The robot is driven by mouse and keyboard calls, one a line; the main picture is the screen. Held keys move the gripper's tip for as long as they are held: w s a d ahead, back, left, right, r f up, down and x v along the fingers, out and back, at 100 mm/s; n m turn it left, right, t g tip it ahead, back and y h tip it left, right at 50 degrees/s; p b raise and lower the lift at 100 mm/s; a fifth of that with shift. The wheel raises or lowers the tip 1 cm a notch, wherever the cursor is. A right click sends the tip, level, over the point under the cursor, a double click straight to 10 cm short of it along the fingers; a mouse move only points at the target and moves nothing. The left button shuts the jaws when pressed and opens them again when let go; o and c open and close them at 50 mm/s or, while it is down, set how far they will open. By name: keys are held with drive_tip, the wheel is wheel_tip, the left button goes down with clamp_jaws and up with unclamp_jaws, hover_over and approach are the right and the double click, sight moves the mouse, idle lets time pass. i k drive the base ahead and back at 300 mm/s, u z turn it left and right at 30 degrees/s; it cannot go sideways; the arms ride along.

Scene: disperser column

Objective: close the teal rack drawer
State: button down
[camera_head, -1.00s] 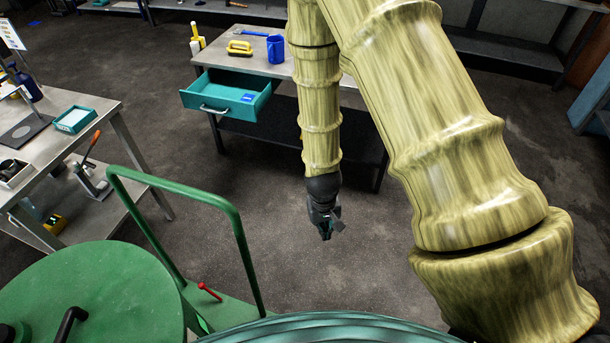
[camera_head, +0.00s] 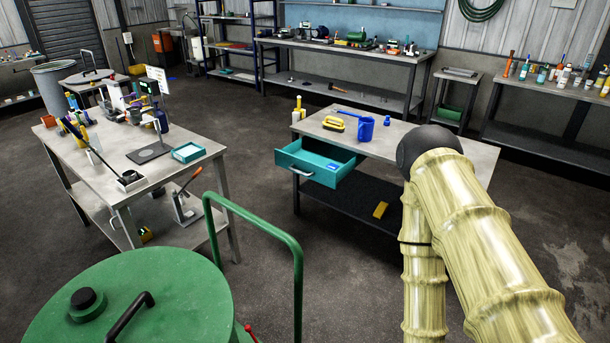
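The teal drawer (camera_head: 318,160) is pulled out from the left part of the front of a metal-topped table (camera_head: 385,140). Its grey handle (camera_head: 301,171) is on its front panel. A small blue item lies inside the drawer. My bamboo-patterned arm is at the right, with its upper part beside the table's right end. My gripper is out of the picture, below the bottom edge, so its state is hidden. Nothing of mine touches the drawer in view.
A green drum (camera_head: 140,300) and a green rail (camera_head: 297,270) stand in the foreground. A workbench (camera_head: 90,165) with tools is at the left. A blue mug (camera_head: 365,129) and a yellow tool (camera_head: 334,124) stand on the drawer's table. Dark floor between workbench and table is clear.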

sight(308, 158)
drive_tip(key=k, duration=0.1)
drive_tip(key=z, duration=1.5)
drive_tip(key=i, duration=1.85)
drive_tip(key=u, duration=3.05)
drive_tip(key=i, duration=0.5)
